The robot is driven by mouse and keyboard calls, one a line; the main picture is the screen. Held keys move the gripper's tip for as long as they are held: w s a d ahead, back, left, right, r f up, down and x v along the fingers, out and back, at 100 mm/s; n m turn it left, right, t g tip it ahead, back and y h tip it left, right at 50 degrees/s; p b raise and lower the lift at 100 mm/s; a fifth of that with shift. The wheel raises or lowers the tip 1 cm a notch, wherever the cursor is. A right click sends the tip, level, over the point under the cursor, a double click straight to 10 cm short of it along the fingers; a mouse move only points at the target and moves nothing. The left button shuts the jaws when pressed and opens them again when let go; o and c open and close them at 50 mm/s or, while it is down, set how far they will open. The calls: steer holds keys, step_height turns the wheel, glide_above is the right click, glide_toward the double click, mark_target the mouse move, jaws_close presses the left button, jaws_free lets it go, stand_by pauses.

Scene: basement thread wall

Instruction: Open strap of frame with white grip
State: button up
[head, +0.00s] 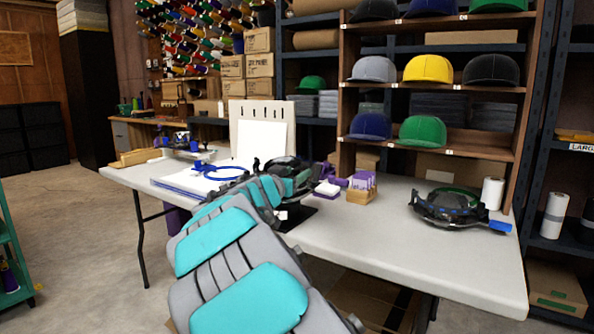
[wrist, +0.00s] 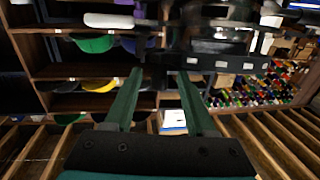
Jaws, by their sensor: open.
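My gripper (wrist: 160,72) is open, with its two dark green fingers apart and nothing seen held between them. In the wrist view, which looks upside down, a dark band with pale square openings (wrist: 235,65) lies just beyond the fingertips; I cannot tell whether they touch. In the head view a black cap frame (head: 290,167) shows behind the end of my arm, partly hidden. A white grip-like piece (head: 327,188) shows just right of it; it may belong to this frame. A second black cap frame (head: 450,209) with a blue grip (head: 500,227) lies at the right.
The white table (head: 390,250) also holds a wooden box with purple and white items (head: 362,188), a blue hoop (head: 217,172) on papers, and a white roll (head: 492,193). A shelf of caps (head: 428,68) stands behind. The table's front right is clear.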

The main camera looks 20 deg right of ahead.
steer(key=shift+w+d, duration=0.35)
steer(key=shift+d, duration=0.05)
jaws_close()
stand_by(1.3)
